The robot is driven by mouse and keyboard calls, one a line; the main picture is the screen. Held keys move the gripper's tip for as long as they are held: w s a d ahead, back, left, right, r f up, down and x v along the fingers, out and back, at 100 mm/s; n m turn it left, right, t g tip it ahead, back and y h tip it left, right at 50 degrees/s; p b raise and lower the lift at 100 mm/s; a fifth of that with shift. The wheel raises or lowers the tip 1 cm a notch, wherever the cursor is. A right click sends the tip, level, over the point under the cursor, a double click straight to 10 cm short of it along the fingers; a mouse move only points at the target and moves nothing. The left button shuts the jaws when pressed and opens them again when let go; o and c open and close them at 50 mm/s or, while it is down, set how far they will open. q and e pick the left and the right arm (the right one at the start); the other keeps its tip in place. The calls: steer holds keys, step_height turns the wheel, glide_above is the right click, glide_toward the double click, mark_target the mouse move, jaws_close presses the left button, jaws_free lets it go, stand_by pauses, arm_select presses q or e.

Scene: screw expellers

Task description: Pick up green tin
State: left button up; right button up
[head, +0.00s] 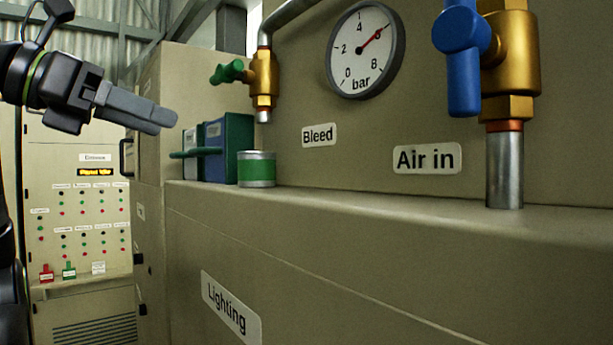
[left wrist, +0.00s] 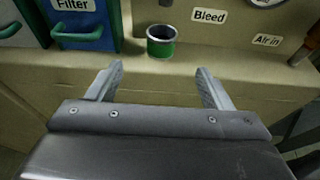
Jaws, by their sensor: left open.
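The green tin (head: 257,169) is a short can with a green band and bare metal rims. It stands upright on the beige ledge, under the brass bleed valve and beside a dark blue box. It also shows in the left wrist view (left wrist: 161,42), beyond and between my open fingers. My left gripper (head: 150,112) is up and to the left of the tin in the head view, apart from it. In the left wrist view the gripper (left wrist: 160,82) is open with nothing between its fingers. My right gripper is not in view.
The blue box (head: 228,148) with a green handle stands close to the tin's left. The bleed valve (head: 263,80) with a green lever hangs above it. A gauge (head: 365,50) and a blue-handled air valve (head: 500,60) are at right. The ledge (head: 400,207) right of the tin is clear.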

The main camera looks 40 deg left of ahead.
mark_target(257, 156)
arm_select(q)
steer(key=x, duration=1)
steer(key=shift+w+d, duration=0.1)
steer(key=shift+w, duration=0.2)
steer(key=shift+w+d+f, duration=0.1)
steer(key=shift+w+f, duration=0.05)
steer(key=shift+w, duration=0.15)
steer(key=shift+w+d, duration=0.1)
steer(key=shift+w, duration=0.05)
steer(key=p+x, duration=0.1)
steer(key=x, duration=0.4)
steer(key=shift+s, duration=0.35)
steer(key=shift+c, duration=1.3)
steer(key=c, duration=0.8)
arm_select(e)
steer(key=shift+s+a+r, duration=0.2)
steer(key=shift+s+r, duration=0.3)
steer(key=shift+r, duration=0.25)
arm_select(q)
steer(key=shift+r+p, duration=0.25)
steer(key=shift+p, duration=0.05)
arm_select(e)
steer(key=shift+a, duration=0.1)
